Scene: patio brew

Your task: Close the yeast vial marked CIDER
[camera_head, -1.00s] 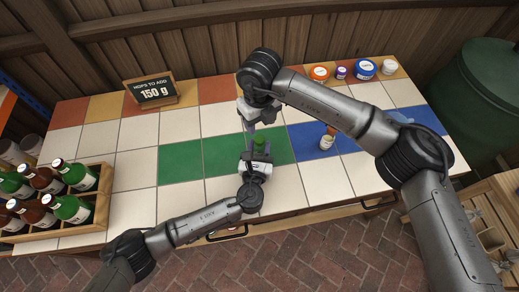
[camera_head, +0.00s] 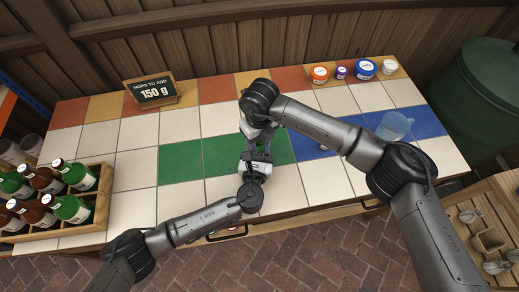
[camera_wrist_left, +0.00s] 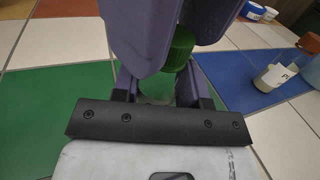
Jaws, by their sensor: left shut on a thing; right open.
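In the left wrist view, a clear vial (camera_wrist_left: 158,90) stands upright between the fingers of my left gripper (camera_wrist_left: 160,88), which is shut on it. A green cap (camera_wrist_left: 181,50) sits at its top. My right gripper (camera_wrist_left: 180,40) is open, with its purple fingers on either side of the cap. Whether they touch it, and whether the cap is fully seated, I cannot tell. In the head view, my left gripper (camera_head: 256,160) and right gripper (camera_head: 258,144) meet over the green tiles and hide the vial. No CIDER mark is readable.
Another labelled vial (camera_wrist_left: 276,75) stands on the blue tiles, mostly behind my right arm in the head view. A blue pitcher (camera_head: 396,126) is farther right. Several tubs, including an orange-lidded one (camera_head: 320,74), line the back. A bottle crate (camera_head: 101,205) stands left.

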